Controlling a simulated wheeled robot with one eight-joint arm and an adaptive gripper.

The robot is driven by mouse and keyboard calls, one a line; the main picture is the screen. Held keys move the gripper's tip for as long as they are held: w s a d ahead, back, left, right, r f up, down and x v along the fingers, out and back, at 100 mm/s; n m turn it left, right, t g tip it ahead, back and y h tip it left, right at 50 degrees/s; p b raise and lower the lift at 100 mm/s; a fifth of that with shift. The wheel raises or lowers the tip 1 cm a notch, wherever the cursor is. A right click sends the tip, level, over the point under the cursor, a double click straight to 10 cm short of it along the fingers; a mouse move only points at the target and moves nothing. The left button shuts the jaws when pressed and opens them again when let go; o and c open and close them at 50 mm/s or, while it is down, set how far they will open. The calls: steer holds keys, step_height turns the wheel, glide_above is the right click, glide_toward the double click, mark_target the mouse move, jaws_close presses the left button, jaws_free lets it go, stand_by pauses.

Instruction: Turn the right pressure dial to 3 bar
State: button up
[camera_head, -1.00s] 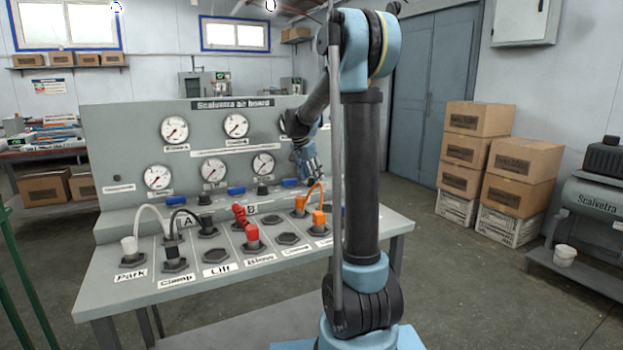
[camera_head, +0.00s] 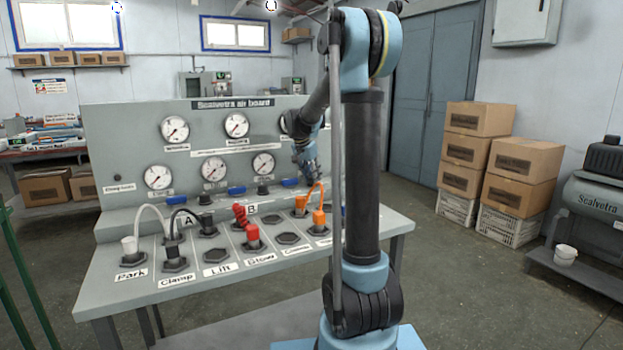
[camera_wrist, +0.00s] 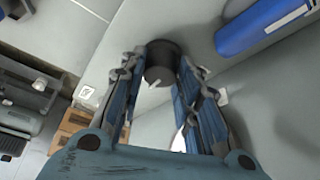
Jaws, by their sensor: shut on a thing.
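My gripper (camera_head: 308,168) is at the right end of the grey air board (camera_head: 110,150), low in front of its upright panel. In the wrist view, my gripper (camera_wrist: 162,68) has its blue-grey fingers closed around a dark round dial knob (camera_wrist: 160,62). A short white mark (camera_wrist: 154,84) shows on the knob's near face. In the head view my gripper and arm hide this knob. A gauge (camera_head: 289,122) at upper right is partly covered by my arm, so its reading cannot be told. Another black knob (camera_head: 262,189) stands left of my gripper.
A blue valve handle (camera_wrist: 262,28) lies close to the held knob. Orange plugs (camera_head: 302,204) with a looped hose sit just below my gripper. Red (camera_head: 252,234) and black (camera_head: 173,250) plugs stand on the sloped desk. Boxes (camera_head: 520,160) are stacked at right.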

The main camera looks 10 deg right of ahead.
steer(key=n+t+y, duration=0.1)
steer(key=n, duration=0.2)
steer(key=shift+d+n, duration=0.1)
steer(key=shift+n, duration=0.3)
steer(key=n+y, duration=0.1)
steer(key=n, duration=0.1)
steer(key=n+y, duration=0.1)
steer(key=n, duration=0.1)
steer(key=shift+d+n+t, duration=0.1)
steer(key=shift+n+t, duration=0.2)
steer(key=n, duration=0.2)
steer(key=n+y, duration=0.1)
steer(key=n, duration=0.1)
steer(key=shift+d+n+y, duration=0.1)
steer(key=shift+n+y, duration=0.2)
steer(key=shift+n+g+y, duration=0.5)
steer(key=shift+n+y, duration=0.3)
steer(key=shift+n, duration=1.3)
steer(key=o, duration=1.1)
steer(key=shift+c, duration=0.2)
steer(key=shift+d, duration=0.1)
